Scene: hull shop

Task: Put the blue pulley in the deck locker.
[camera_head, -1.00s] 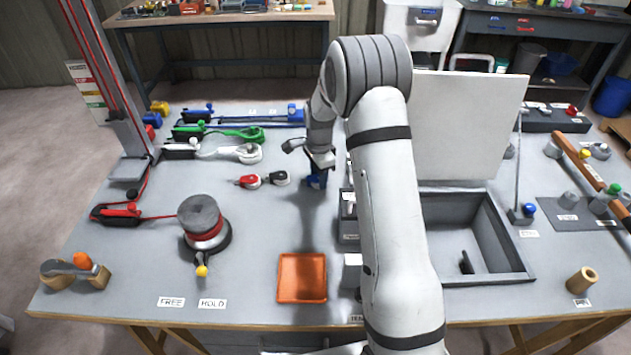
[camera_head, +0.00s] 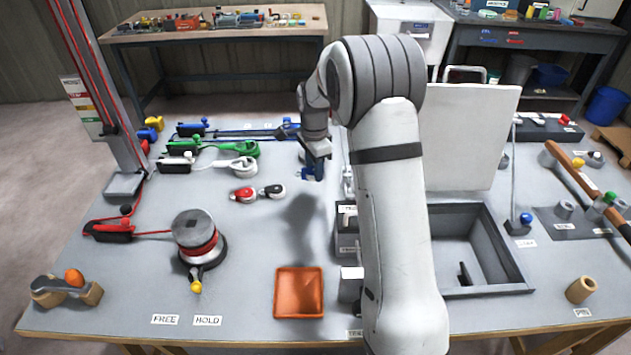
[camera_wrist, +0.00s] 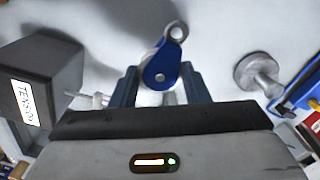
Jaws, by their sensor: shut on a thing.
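The blue pulley (camera_wrist: 161,66) is between the fingers of my gripper (camera_wrist: 160,88) in the wrist view, with its metal eye pointing away from the jaws. In the head view my gripper (camera_head: 314,172) is shut on it and holds it above the table, with a shadow below. The pulley is mostly hidden there. The deck locker (camera_head: 530,286) is the grey open box at right, with its pale lid (camera_head: 470,135) standing upright behind it. My arm hides the locker's left part. A small dark item (camera_head: 465,274) shows inside.
A red pulley (camera_head: 243,194) and a black pulley (camera_head: 273,191) lie left of my gripper. An orange tray (camera_head: 299,292) sits at the front. A winch (camera_head: 197,240) stands at left. A small grey compartment box (camera_head: 345,243) is left of the locker, partly behind my arm.

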